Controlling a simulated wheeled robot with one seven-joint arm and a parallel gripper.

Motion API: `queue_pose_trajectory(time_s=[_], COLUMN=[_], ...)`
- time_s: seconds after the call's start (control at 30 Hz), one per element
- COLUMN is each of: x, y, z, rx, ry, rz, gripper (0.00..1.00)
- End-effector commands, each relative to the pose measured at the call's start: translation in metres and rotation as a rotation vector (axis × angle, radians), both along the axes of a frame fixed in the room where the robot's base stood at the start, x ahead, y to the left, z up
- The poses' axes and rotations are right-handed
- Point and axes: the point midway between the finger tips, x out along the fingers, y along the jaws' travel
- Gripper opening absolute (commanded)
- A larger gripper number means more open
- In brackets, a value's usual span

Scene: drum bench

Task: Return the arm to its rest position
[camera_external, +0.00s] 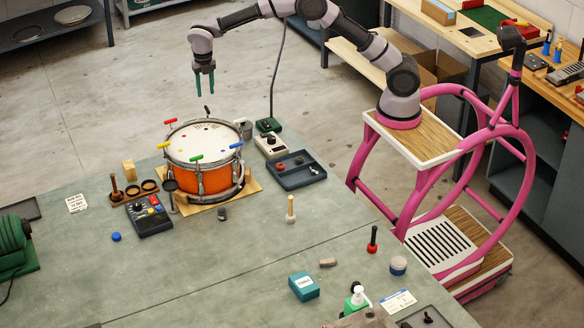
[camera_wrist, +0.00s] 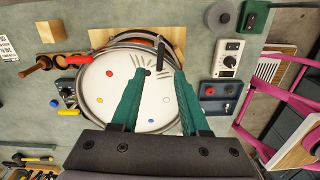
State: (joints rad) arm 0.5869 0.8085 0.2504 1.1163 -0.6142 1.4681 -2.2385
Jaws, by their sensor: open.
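My gripper (camera_external: 205,82) hangs from my arm, pointing down, well above the far side of an orange drum (camera_external: 205,179). Its green fingers are apart with nothing between them in the external view. In the wrist view my gripper (camera_wrist: 162,75) spreads over the white drumhead (camera_wrist: 110,98), and its fingers cover part of it. The drumhead carries several coloured dots. Coloured handles, red, yellow, green and blue, stand around the drum's rim. My arm reaches left from its mount on the pink-framed base at the right.
The drum stands on a wooden board (camera_external: 252,186) on the grey-green bench (camera_external: 150,270). Near it are a dark control box (camera_external: 150,222), a dark tray (camera_external: 308,181), a white meter box (camera_external: 270,146) and a wooden-handled tool (camera_external: 291,207). A teal box (camera_external: 303,287) lies in front. The air around my gripper is clear.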

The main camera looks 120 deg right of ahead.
Motion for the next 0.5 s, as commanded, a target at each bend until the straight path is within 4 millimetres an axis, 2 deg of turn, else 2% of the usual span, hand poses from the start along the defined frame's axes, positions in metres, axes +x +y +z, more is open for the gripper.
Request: queue_pose_trajectory(time_s=[0.13,0.5], x=[0.000,0.000], y=[0.000,0.000], z=[0.014,0.017], rx=[-0.002,-0.001], ry=[-0.002,0.000], rz=[0.000,-0.001], gripper=[0.45,0.45])
